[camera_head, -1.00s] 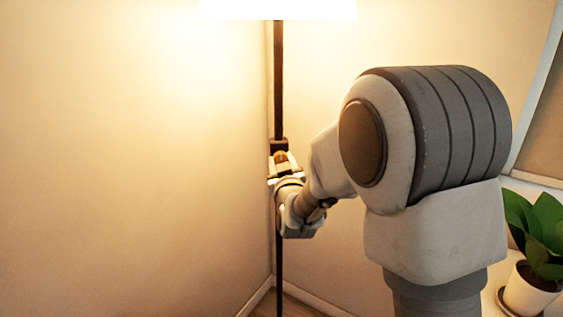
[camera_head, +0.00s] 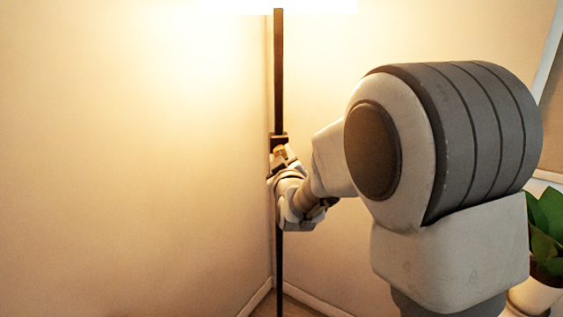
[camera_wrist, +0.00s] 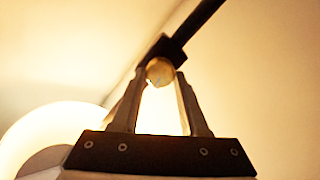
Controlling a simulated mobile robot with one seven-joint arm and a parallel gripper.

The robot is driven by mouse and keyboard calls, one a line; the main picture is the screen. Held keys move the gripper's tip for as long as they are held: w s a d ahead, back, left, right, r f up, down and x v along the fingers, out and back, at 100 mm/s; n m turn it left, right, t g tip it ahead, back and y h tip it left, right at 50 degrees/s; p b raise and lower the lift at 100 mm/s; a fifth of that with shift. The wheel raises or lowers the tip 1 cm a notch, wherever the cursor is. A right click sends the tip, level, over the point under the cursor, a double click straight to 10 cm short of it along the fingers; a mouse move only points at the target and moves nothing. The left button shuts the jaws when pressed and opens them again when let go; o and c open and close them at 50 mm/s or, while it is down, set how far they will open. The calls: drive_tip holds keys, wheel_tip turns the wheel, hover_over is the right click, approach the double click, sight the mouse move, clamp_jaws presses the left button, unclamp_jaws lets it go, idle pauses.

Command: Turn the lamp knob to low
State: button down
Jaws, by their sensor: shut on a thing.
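The floor lamp has a dark thin pole (camera_head: 278,75) and a bright glowing shade (camera_head: 240,6) at the top of the head view. A small brass-coloured round knob (camera_head: 279,150) sits on a dark block (camera_head: 278,141) partway down the pole. My gripper (camera_head: 281,158) is at the knob. In the wrist view the knob (camera_wrist: 160,71) lies between the two fingertips of my gripper (camera_wrist: 161,75), which are shut on it. The pole runs diagonally up to the right there. The knob's setting mark cannot be made out.
The lamp stands in a corner between a left wall (camera_head: 130,160) and a right wall (camera_head: 340,60). A potted green plant (camera_head: 545,230) is at the lower right, partly behind my arm. The area left of the pole is clear.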

drive_tip(key=n+b, duration=0.1)
drive_tip(key=n, duration=0.5)
drive_tip(key=shift+a, duration=0.1)
drive_tip(key=n, duration=0.4)
drive_tip(key=shift+f, duration=0.1)
drive_tip(key=shift+n, duration=1.6)
drive_tip(key=shift+c, duration=2.1)
unclamp_jaws()
drive_tip(key=shift+f, duration=0.1)
